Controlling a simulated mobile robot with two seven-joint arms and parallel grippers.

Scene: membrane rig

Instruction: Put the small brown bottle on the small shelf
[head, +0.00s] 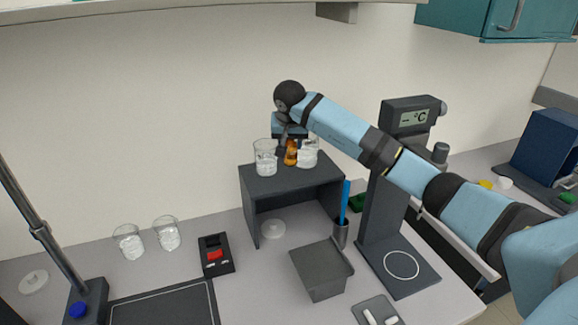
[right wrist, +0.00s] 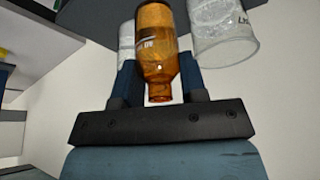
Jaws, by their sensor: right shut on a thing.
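The small brown bottle (head: 291,153) is upright at the small dark grey shelf's (head: 262,182) top, between two glass beakers. My right gripper (head: 290,144) reaches down from above and is shut on the bottle's upper part. In the right wrist view the amber bottle (right wrist: 156,45) sits between the fingers, neck toward the palm, base toward the dark shelf surface (right wrist: 85,10). I cannot tell whether its base touches the shelf. My left gripper is not in view.
One beaker (head: 265,158) stands left of the bottle and another (head: 308,154) close on its right, both on the shelf. A blue-handled tool in a holder (head: 341,232) and a grey bin (head: 320,270) stand in front. Two more beakers (head: 129,243) (head: 167,234) stand left.

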